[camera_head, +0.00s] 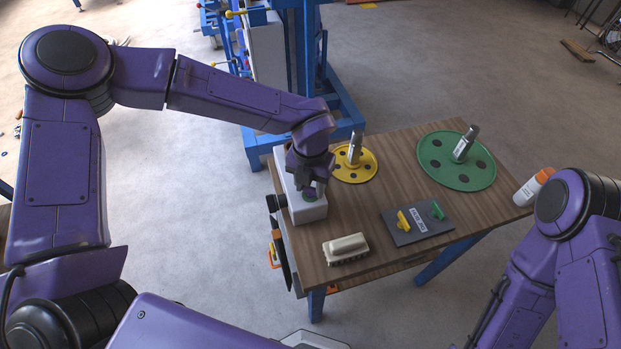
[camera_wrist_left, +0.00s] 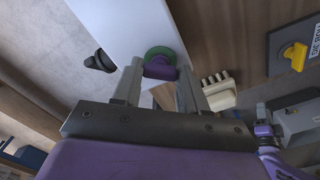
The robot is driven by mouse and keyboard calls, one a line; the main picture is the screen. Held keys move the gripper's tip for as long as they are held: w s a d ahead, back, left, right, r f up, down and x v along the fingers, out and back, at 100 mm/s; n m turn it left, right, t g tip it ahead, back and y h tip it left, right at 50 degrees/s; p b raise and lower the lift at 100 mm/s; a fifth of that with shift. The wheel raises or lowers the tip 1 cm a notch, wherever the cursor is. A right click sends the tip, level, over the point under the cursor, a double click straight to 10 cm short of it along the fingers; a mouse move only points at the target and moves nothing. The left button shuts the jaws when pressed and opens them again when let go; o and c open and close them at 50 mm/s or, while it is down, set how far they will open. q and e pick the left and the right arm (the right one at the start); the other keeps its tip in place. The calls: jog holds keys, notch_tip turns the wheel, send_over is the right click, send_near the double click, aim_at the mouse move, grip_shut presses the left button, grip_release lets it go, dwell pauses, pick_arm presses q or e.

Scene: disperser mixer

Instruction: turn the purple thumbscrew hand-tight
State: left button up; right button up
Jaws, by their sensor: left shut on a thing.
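The purple thumbscrew (camera_wrist_left: 160,69) sits on the white box (camera_wrist_left: 130,24), with a green ring around its base. In the head view the thumbscrew (camera_head: 310,196) is small and partly covered by my gripper. The white box (camera_head: 306,213) stands at the left edge of the wooden table. My left gripper (camera_head: 312,189) reaches down over the box. In the left wrist view its fingers (camera_wrist_left: 160,76) stand on either side of the thumbscrew and are shut on it. My right arm shows at the right, but its gripper is out of the picture.
A yellow disc (camera_head: 349,172) and a green disc (camera_head: 437,165) lie behind. A white and orange bottle (camera_head: 530,189) stands at the right corner. A blue frame rises behind the table.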

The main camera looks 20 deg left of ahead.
aim_at(311, 187)
pick_arm(q)
jog(key=shift+w+m+p, duration=0.1)
jog(key=shift+m+p, duration=0.25)
jog(key=shift+m, duration=0.25)
jog(key=o, duration=1.1)
jog(key=shift+c, duration=0.2)
notch_tip(311, 187, up, 11)
jog(key=b, duration=0.2)
jog(key=shift+f, duration=0.2)
